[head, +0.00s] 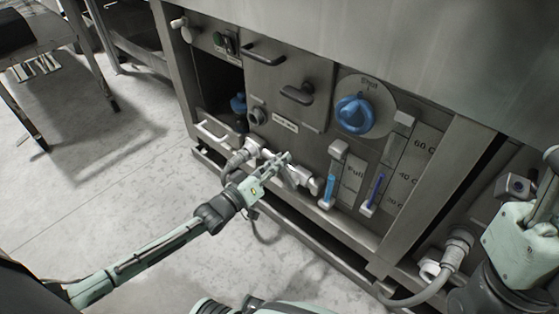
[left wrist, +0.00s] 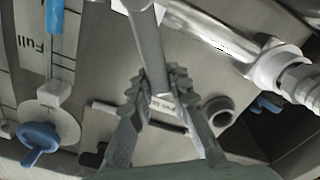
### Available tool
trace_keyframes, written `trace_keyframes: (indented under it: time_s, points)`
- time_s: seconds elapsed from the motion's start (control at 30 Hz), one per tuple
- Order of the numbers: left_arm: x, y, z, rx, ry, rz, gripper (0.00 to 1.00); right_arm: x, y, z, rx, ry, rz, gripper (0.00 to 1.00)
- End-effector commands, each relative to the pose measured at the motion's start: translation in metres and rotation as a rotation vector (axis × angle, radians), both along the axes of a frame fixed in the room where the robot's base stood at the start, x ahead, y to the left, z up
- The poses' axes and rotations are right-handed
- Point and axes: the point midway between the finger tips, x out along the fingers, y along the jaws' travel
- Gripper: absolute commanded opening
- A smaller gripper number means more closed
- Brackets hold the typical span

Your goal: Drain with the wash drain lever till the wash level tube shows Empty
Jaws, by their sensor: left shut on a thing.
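The wash drain lever (left wrist: 146,40) is a grey rod standing out from a pale valve body (head: 303,178) low on the washer's front panel. My left gripper (head: 284,160) is shut on it; in the left wrist view both ridged fingers (left wrist: 160,92) press the rod from either side. The wash level tube (head: 330,186) is right of the valve, with a "Full" label beside it. In the left wrist view its blue column (left wrist: 55,14) ends below the "Full" mark, with clear tube above. The Empty mark is not readable.
A second tube (head: 375,188) with a dark blue column stands beside a temperature scale. A blue round knob (head: 355,114) and a dark handle (head: 297,94) are above. A hose (head: 236,160) joins the pipe at left. Open floor (head: 100,210) lies at left.

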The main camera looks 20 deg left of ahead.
Motion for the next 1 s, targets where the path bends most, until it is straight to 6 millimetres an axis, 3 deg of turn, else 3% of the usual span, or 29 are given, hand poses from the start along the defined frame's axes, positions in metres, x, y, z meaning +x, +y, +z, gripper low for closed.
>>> trace_keyframes:
  time_s: [0.17, 0.2, 0.33, 0.73, 1.0]
  points:
    - [0.000, 0.000, -0.001, 0.002, 0.001, 0.000, 0.00, 0.000, 0.000, 0.000, 0.001, 0.001, 0.000, 0.47]
    - [0.000, 0.000, -0.001, 0.002, 0.001, 0.000, 0.23, 0.000, 0.000, 0.000, 0.001, 0.001, 0.000, 0.47]
    - [0.000, 0.000, -0.001, 0.002, 0.001, 0.000, 0.39, 0.000, 0.000, 0.000, 0.001, 0.001, 0.000, 0.47]
    - [-0.007, 0.002, -0.001, 0.004, 0.001, 0.000, 0.40, 0.001, 0.000, -0.001, -0.002, 0.004, -0.002, 0.47]
    - [-0.056, 0.020, -0.002, 0.003, 0.003, -0.001, 0.40, 0.001, 0.000, 0.000, -0.001, 0.002, -0.001, 0.47]
